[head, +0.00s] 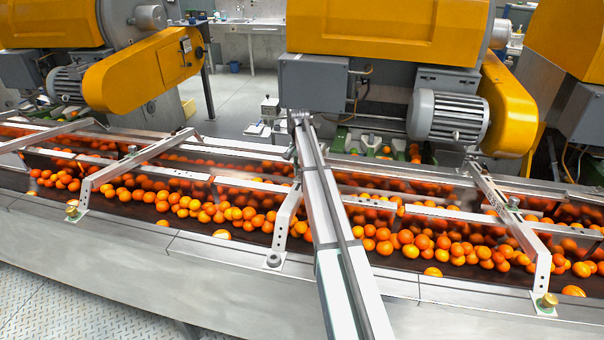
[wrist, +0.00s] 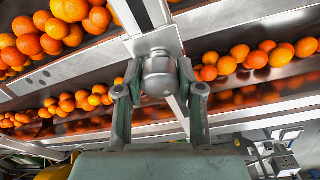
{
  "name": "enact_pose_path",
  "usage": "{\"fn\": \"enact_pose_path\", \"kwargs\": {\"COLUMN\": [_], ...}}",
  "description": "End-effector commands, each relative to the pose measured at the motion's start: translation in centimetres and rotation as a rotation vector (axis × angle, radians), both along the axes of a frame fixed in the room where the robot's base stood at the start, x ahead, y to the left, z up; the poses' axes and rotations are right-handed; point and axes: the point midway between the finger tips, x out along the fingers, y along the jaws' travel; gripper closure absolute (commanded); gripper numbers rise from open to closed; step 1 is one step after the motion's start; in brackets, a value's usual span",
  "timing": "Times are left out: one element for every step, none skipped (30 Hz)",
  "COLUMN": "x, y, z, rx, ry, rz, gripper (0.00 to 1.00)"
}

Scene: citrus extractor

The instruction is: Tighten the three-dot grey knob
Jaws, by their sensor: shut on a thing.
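A grey, rounded metal knob (wrist: 158,75) stands in the middle of the wrist view, on a pale metal bracket. My gripper (wrist: 159,90) is shut on it, with one greenish finger on each side. I cannot make out three dots on or beside this knob; a few dark dots show on the rail further left. My gripper is not clearly visible in the head view.
Oranges (head: 425,247) lie along the conveyor under metal rails and crossing brackets. Brass knobs stand at the left bracket foot (head: 72,208) and the right one (head: 546,303). A motor (head: 447,118) and yellow housings stand behind. The front ledge (head: 130,240) is mostly bare.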

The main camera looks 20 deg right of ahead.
Motion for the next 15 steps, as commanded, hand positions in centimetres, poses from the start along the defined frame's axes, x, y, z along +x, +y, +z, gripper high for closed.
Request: {"fn": "enact_pose_path", "kwargs": {"x": [0.09,0.1,0.11,0.12,0.14,0.15,0.15,0.15,0.13,0.15,0.16,0.17,0.17,0.18,0.18], "y": [-0.02,-0.03,-0.02,-0.01,-0.01,0.0,0.0,0.0,0.0,0.0,-0.01,-0.02,-0.01,-0.01,0.0], "z": [-0.08,-0.07,-0.07,-0.06,-0.06,-0.05,-0.04,-0.03,-0.02,-0.01,0.0,0.02,0.03,0.04,0.05], "rx": [-0.009,-0.014,-0.021,-0.025,-0.03,-0.036,-0.041,-0.046,-0.052,-0.056,-0.06,-0.066,-0.07,-0.073,-0.078], "ry": [0.006,0.01,0.015,0.018,0.021,0.026,0.029,0.033,0.038,0.042,0.045,0.048,0.051,0.053,0.056], "rz": [-0.042,-0.07,-0.107,-0.134,-0.161,-0.198,-0.223,-0.249,-0.282,-0.305,-0.329,-0.359,-0.381,-0.4,-0.425], "gripper": [0.97,0.97,0.97,0.97,0.97,0.97,0.97,0.97,0.97,0.97,0.97,0.97,0.97,0.97,0.97]}}
